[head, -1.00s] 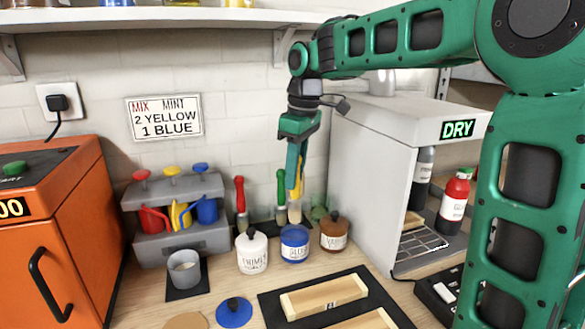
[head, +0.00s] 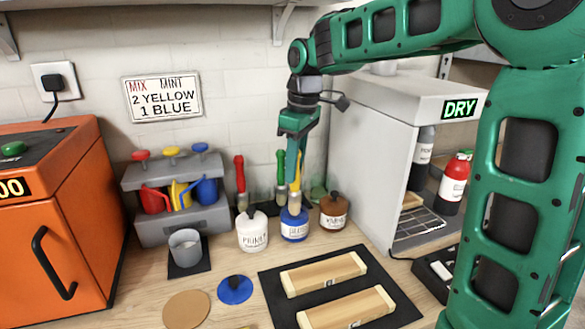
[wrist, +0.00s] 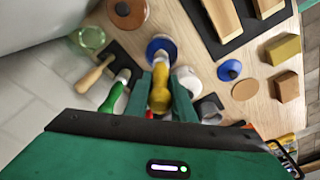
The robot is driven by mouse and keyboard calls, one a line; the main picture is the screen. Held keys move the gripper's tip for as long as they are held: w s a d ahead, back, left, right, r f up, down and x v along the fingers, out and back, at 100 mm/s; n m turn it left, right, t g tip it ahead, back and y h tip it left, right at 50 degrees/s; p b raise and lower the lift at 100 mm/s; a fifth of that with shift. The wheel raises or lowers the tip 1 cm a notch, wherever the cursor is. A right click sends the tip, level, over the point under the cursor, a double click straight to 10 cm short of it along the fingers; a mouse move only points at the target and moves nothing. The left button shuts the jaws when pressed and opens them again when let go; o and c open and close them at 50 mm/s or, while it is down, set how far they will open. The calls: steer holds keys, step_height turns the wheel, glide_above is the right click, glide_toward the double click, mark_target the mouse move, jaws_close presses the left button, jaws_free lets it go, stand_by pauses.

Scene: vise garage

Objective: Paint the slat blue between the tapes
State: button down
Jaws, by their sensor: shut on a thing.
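My gripper (head: 297,165) is shut on a brush with a yellow handle (wrist: 159,95). The brush points down, and its bristle end (head: 295,199) is at the mouth of the open blue paint jar (head: 295,229), apparently inside it; the depth is hidden. The jar also shows beyond the brush in the wrist view (wrist: 161,43). Two pale wooden slats, a rear one (head: 323,274) and a front one (head: 346,309), lie on a black mat (head: 383,279). Both have lighter ends that look like tape, with bare wood between.
A white primer jar (head: 252,235) and a brown varnish jar (head: 333,214) flank the blue jar closely. Red- and green-handled brushes (head: 280,170) stand behind. A blue lid (head: 235,289) lies in front. The drying box (head: 365,170) stands right.

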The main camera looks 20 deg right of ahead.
steer(key=shift+f, duration=0.55)
stand_by(1.6)
steer(key=shift+r, duration=3.55)
steer(key=shift+f, duration=3.5)
